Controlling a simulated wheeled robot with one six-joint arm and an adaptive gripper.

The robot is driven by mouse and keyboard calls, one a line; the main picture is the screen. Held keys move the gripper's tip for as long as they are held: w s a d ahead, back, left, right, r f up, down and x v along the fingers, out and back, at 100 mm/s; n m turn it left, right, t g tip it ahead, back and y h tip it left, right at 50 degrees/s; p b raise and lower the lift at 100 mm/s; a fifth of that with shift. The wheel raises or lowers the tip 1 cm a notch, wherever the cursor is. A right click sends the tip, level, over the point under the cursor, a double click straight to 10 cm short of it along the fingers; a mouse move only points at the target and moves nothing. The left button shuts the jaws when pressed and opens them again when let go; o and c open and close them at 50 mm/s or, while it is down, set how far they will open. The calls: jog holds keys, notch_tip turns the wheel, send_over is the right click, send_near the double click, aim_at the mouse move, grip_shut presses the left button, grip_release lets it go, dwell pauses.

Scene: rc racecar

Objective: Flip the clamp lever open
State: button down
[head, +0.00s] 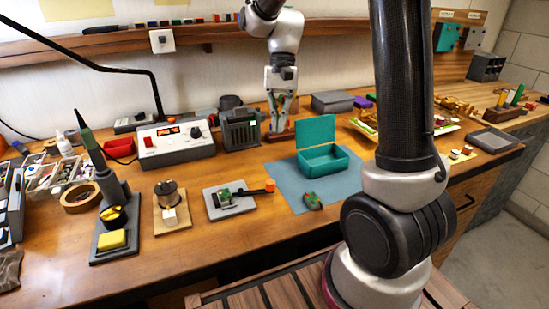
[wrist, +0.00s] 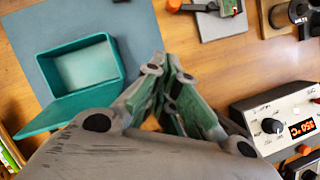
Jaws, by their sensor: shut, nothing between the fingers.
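The clamp fixture is a grey plate (head: 214,208) holding a small green circuit board (head: 222,197). Its dark lever lies low across the plate and ends in an orange tip (head: 270,185) at the right. In the wrist view, the grey plate (wrist: 222,27) and orange tip (wrist: 173,5) are cut off by the top edge. My gripper (head: 281,108) is shut and empty, pointing down over the back of the bench, behind and apart from the clamp. Its fingers (wrist: 165,105) fill the middle of the wrist view.
An open teal box (head: 324,163) on a blue mat (head: 290,180) stands right of the clamp. A soldering station (head: 175,143) and a dark grey box (head: 240,130) stand behind it. A solder spool (head: 168,193) is at its left. Bare wood lies in front.

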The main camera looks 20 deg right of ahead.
jog(key=x, duration=0.9)
jog(key=shift+s+f, duration=0.1)
jog(key=shift+f, duration=0.05)
jog(key=s, duration=0.1)
jog(key=s+a, duration=0.1)
jog(key=shift+s+a+f, duration=0.25)
jog(key=shift+s+a, duration=0.35)
jog(key=shift+s, duration=0.15)
